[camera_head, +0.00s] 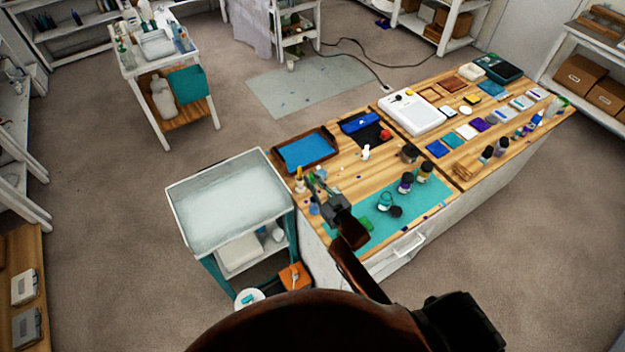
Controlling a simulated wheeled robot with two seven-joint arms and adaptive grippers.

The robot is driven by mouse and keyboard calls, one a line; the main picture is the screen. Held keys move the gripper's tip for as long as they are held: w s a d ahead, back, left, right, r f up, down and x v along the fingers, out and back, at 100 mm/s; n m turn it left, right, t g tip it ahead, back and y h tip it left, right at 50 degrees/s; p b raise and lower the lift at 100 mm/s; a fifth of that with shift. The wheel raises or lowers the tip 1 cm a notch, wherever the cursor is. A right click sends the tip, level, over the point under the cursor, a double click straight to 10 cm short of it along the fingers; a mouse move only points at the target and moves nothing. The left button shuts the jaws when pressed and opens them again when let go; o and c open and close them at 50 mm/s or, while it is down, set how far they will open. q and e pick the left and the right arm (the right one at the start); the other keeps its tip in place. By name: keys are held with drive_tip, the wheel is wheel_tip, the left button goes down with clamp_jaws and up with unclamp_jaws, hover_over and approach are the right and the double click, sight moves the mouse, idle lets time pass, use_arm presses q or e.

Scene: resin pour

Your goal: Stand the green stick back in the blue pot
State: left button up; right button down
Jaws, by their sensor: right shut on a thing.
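My right gripper (327,196) is over the near left corner of the wooden bench, its arm coming up from the bottom of the picture. It is shut on a thin green stick (314,181), small in this view, which shows at its fingertips. The blue pot (314,208) is just left of and below the fingers, on the bench's left edge and partly hidden by the gripper. I cannot tell whether the stick touches the pot. My left gripper is not in view.
A teal mat (385,222) with several dark-capped bottles lies right of my gripper. A tray with a blue sheet (306,151) is behind it. A white-topped cart (228,200) stands to the left. An orange box (295,276) is below on the floor side.

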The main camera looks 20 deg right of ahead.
wheel_tip(320, 180, down, 8)
drive_tip(key=b, duration=0.5)
drive_tip(key=shift+f, duration=0.25)
drive_tip(key=c, duration=1.9)
unclamp_jaws()
